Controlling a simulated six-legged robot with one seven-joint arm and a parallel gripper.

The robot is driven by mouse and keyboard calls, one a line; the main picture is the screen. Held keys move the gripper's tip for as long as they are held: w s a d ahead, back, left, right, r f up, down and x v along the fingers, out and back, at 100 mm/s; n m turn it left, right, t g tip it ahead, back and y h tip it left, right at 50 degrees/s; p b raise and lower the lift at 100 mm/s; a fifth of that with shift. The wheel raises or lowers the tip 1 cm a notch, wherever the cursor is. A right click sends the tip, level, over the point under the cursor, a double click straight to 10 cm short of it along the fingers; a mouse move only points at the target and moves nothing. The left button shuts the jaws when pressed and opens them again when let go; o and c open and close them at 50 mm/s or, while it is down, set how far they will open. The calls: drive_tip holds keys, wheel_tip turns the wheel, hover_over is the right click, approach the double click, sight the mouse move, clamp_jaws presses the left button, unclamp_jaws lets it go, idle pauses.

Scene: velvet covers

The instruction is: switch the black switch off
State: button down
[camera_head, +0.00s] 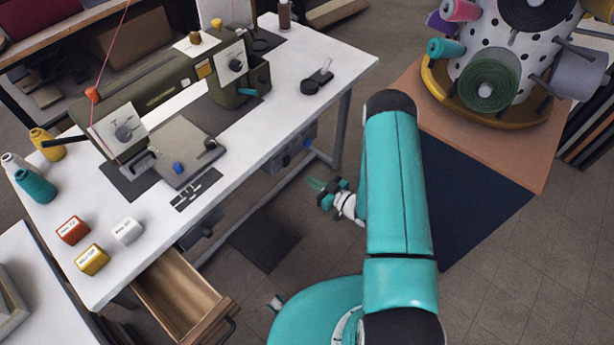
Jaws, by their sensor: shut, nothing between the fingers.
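A small grey box (290,152) is mounted under the right end of the white sewing table (345,62). Its front has small dark and blue details, too small to tell whether one is the black switch. My gripper (315,184) is shut and empty, with teal fingertips pointing left. In the picture it is below and right of the grey box, apart from it. A black device with a lever (317,79) lies on the tabletop near its right end; I cannot tell whether it is a switch.
An olive sewing machine (165,88) stands on the table, with spools and small boxes at the left. An open wooden drawer (182,298) juts out at the front. A table leg (344,125) stands near my arm. A thread rack (495,62) stands at the right.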

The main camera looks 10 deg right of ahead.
drive_tip(key=v, duration=0.6)
drive_tip(key=shift+f, duration=0.55)
drive_tip(key=w+d+r+g+h, duration=0.15)
drive_tip(key=w+r+h, duration=0.35)
drive_tip(key=r, duration=0.5)
drive_tip(key=w+d+r+h, duration=0.25)
drive_tip(key=w+r, duration=0.35)
drive_tip(key=r, duration=0.3)
wheel_tip(320, 180, up, 9)
drive_tip(key=s+d+m+h, duration=0.1)
drive_tip(key=m+h, duration=0.1)
drive_tip(key=s+r+m+g+h, duration=0.2)
drive_tip(key=s+r, duration=0.3)
drive_tip(key=r, duration=0.2)
drive_tip(key=s+a+r+m+g, duration=0.1)
drive_tip(key=s+a+r, duration=0.2)
drive_tip(key=s, duration=0.5)
drive_tip(key=s+a+r+m+g+y, duration=0.1)
drive_tip(key=s+a+r+g, duration=0.1)
drive_tip(key=s, duration=0.6)
drive_tip(key=s+a+r+m+g, duration=0.1)
drive_tip(key=s+a+r, duration=0.4)
drive_tip(key=s, duration=0.4)
drive_tip(key=shift+r+y, duration=0.2)
drive_tip(key=shift+y, duration=0.15)
